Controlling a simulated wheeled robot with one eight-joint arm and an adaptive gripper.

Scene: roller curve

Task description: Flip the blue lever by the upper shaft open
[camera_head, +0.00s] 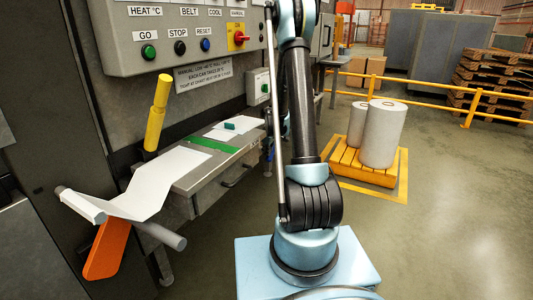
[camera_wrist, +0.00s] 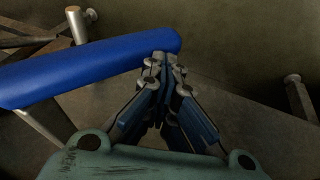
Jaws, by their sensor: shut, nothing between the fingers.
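In the wrist view, a blue lever (camera_wrist: 85,68) runs from the left edge to the middle as a thick rounded bar, sloping slightly up to the right. My gripper (camera_wrist: 165,62) is shut and empty. Its fingertips are at the right end of the lever, overlapping it in the picture; I cannot tell whether they touch. A metal shaft end (camera_wrist: 77,24) shows behind the lever at the upper left. The blue lever and my gripper do not show in the head view, where my arm rises out of the top of the picture.
In the head view, a yellow lever (camera_head: 157,112) stands upright and an orange lever (camera_head: 107,248) hangs by the lower roller (camera_head: 150,231). A control panel (camera_head: 180,45) with buttons is above. A drawer bench (camera_head: 215,165) stands beside the levers.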

